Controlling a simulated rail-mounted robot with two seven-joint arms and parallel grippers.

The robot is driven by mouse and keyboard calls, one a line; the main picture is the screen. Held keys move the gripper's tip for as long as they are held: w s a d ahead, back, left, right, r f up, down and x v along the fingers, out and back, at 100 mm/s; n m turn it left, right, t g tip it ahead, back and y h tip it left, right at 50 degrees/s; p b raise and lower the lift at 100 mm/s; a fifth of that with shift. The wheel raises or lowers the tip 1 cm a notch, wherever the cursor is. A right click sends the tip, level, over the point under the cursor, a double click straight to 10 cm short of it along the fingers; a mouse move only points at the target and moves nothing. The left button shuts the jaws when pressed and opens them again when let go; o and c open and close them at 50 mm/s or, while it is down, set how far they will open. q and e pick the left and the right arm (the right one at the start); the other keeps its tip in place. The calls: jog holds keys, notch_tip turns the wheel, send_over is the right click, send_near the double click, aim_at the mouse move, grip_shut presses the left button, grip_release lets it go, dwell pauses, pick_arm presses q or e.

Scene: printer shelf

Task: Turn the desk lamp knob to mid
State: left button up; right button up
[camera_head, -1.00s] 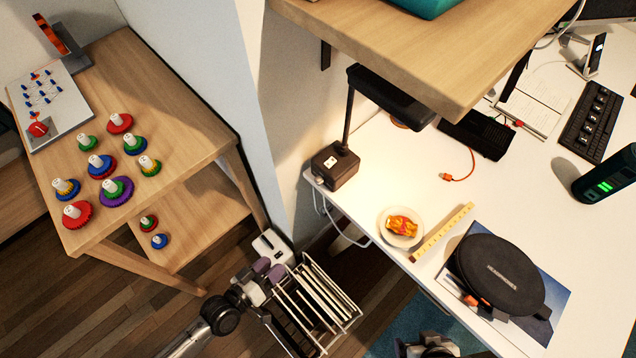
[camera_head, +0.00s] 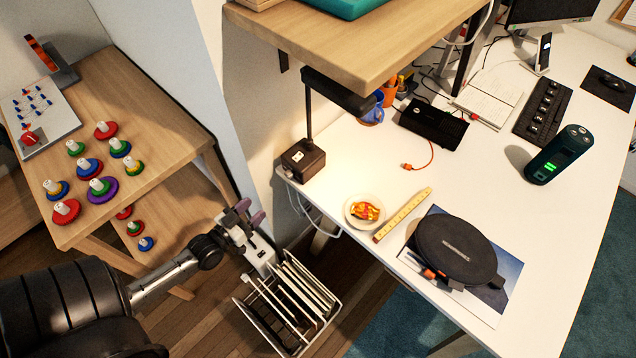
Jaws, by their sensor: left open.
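The desk lamp has a black square base (camera_head: 306,163) on the left corner of the white desk. A thin post rises from it to a dark lamp head (camera_head: 338,92) below the wooden shelf. A pale socket plate shows on the base's front; the small knob is too small to make out clearly. My left gripper (camera_head: 249,212) is open and empty, with purple-grey fingertips. It is left of and below the lamp base, beyond the desk edge and apart from the lamp. My right gripper is not in view.
A wire rack (camera_head: 290,305) stands below my left gripper, off the desk. A plate with food (camera_head: 365,211), a yellow ruler (camera_head: 402,214) and a black headphone case (camera_head: 455,250) lie on the desk. The wooden shelf (camera_head: 390,50) overhangs the lamp. A cable hangs at the desk edge.

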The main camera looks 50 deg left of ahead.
aim_at(287, 176)
pick_arm(q)
jog(key=shift+m+t, duration=0.3)
jog(key=shift+m, duration=0.1)
jog(key=w, duration=0.4)
jog(key=w+a+b, duration=0.1)
jog(key=w, duration=0.3)
jog(key=w+b, duration=0.1)
jog(key=w, duration=0.3)
jog(key=shift+a+r, duration=0.25)
jog(key=shift+r, duration=0.1)
jog(key=shift+w+b, duration=0.3)
jog(key=shift+w, duration=0.5)
